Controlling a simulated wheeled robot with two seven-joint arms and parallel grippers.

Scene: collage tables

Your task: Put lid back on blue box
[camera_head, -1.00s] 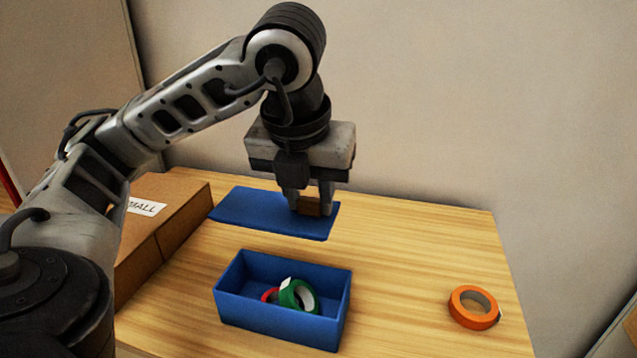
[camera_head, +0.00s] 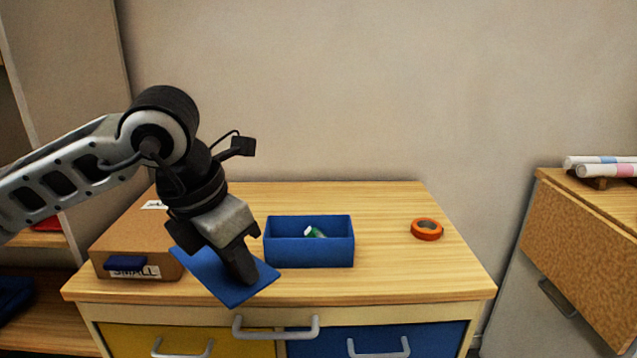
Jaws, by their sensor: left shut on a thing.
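The blue box (camera_head: 309,252) stands open on the wooden table top, with a green and white roll (camera_head: 314,232) inside. My left gripper (camera_head: 243,272) is shut on the blue lid (camera_head: 208,276), a flat panel. The lid is tilted and held to the left of the box, near the table's front edge. The gripper hides the lid's middle and its handle. My right gripper is not in view.
A cardboard box (camera_head: 125,240) labelled SMALL stands at the left of the table. An orange tape roll (camera_head: 426,229) lies at the right. The table (camera_head: 390,262) is clear between the blue box and the tape.

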